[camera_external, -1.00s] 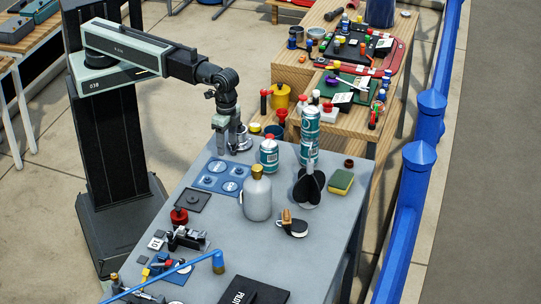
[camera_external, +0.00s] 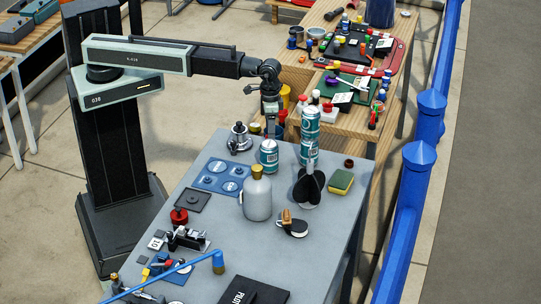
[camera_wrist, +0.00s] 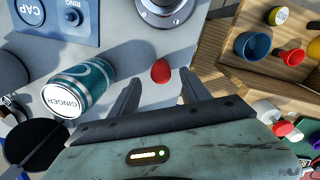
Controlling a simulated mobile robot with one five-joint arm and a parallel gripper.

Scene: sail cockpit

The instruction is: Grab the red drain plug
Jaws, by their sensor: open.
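A small red rounded piece, which looks like the red drain plug (camera_wrist: 161,70), lies on the grey table in the wrist view. It sits just beyond and between my fingertips, with nothing held. My gripper (camera_wrist: 160,83) is open, and its two dark fingers point toward the plug from either side. In the external view my gripper (camera_external: 270,132) hangs down at the table's far end, behind the teal can (camera_external: 268,156). The plug cannot be made out there, and the fingertips are partly hidden.
A wooden table (camera_wrist: 222,78) with cups is on the right. A grey bottle (camera_external: 257,199) stands nearer on the table.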

